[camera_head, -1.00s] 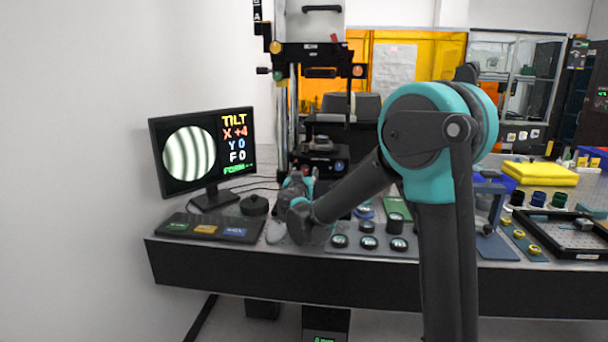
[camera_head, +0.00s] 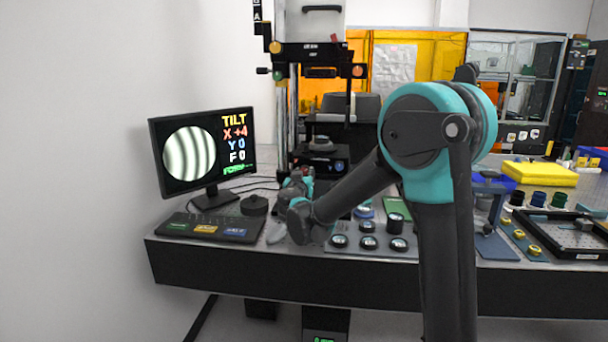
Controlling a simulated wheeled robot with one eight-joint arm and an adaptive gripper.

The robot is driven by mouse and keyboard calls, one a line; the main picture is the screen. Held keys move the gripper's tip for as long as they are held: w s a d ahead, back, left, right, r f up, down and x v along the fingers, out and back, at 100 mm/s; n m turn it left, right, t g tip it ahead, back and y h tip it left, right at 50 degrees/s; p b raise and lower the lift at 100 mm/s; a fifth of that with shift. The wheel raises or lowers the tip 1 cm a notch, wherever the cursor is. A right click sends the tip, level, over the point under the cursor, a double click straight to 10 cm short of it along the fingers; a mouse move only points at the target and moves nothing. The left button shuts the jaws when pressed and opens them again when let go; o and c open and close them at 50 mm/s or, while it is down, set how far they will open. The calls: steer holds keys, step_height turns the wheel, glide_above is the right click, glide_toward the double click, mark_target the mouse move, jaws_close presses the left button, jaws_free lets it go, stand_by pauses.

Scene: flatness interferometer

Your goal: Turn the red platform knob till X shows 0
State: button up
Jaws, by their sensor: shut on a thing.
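The monitor (camera_head: 204,155) at the left shows TILT with X +4, Y 0 and F 0, beside a round patch of dark and light curved fringes. My gripper (camera_head: 304,177) is at the foot of the interferometer (camera_head: 320,146), small and partly hidden behind my own wrist. It is shut on the red platform knob (camera_head: 307,171), of which only a small reddish spot shows. The fingertips are too small to make out clearly.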

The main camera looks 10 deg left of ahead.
steer(key=shift+n, duration=0.3)
steer(key=n, duration=0.3)
steer(key=shift+n, duration=0.4)
steer(key=shift+d+n, duration=0.1)
steer(key=shift+n, duration=2.2)
steer(key=o, duration=1.2)
steer(key=shift+c, duration=0.2)
steer(key=s, duration=1.2)
steer(key=shift+a, duration=0.2)
